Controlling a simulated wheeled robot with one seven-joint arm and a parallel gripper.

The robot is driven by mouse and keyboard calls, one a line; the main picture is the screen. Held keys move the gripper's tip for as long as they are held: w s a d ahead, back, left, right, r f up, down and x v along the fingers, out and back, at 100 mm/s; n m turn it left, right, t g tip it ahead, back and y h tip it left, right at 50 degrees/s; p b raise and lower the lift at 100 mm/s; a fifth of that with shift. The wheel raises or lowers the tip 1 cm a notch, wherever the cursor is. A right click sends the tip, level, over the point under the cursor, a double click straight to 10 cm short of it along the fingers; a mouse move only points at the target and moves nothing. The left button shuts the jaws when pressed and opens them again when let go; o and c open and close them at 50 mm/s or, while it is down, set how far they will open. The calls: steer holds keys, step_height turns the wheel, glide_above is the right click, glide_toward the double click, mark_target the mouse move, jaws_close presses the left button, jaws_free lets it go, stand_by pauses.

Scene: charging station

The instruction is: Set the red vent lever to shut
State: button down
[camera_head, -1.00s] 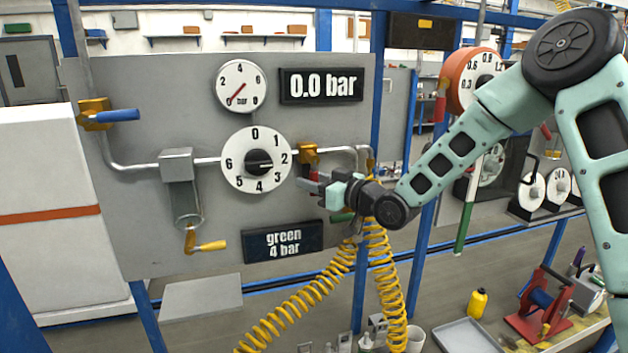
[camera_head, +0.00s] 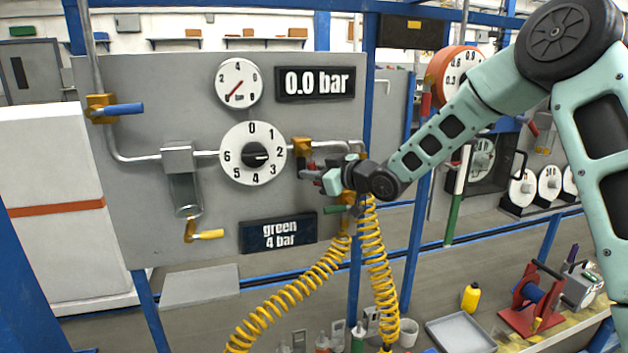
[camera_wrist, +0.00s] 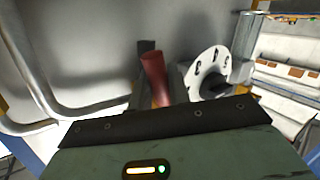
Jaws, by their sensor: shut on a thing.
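The red vent lever (camera_wrist: 155,77) stands out in the wrist view, its lower end hidden behind the dark edge of my gripper's body. In the head view the lever is mostly covered by my gripper (camera_head: 308,173), just below the brass valve (camera_head: 302,147) at the panel's right side. My gripper is shut on the lever. A dark finger (camera_wrist: 145,47) shows beside and behind the red handle. The pressure gauge (camera_head: 238,83) has its red needle near 0, and the display (camera_head: 316,83) reads 0.0 bar.
The numbered dial (camera_head: 252,153) is left of my gripper. A green handle (camera_head: 338,209) and yellow coiled hoses (camera_head: 372,255) hang below it. A blue-handled valve (camera_head: 122,109) and a yellow-handled drain (camera_head: 207,234) are further left. A sign (camera_head: 283,234) reads green 4 bar.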

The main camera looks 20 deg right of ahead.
steer(key=n+h, duration=0.1)
steer(key=d+r+n+g+h, duration=0.1)
steer(key=shift+d+n, duration=0.25)
steer(key=shift+n, duration=0.05)
steer(key=shift+d+r+n+g+h+b, duration=0.3)
steer(key=shift+r+n+h+b, duration=0.35)
steer(key=shift+n+h+b, duration=0.3)
steer(key=shift+d+r+n+g+h+b, duration=0.25)
steer(key=shift+d+r+n+h+b, duration=0.3)
steer(key=shift+n+h+b, duration=0.45)
steer(key=shift+d+r+n+g+h+b, duration=0.25)
steer(key=shift+r+n+h+b, duration=0.45)
steer(key=shift+n+h, duration=0.5)
steer(key=shift+h, duration=0.25)
steer(key=c, duration=1.3)
jaws_free()
steer(key=shift+r, duration=0.1)
steer(key=shift+c, duration=0.2)
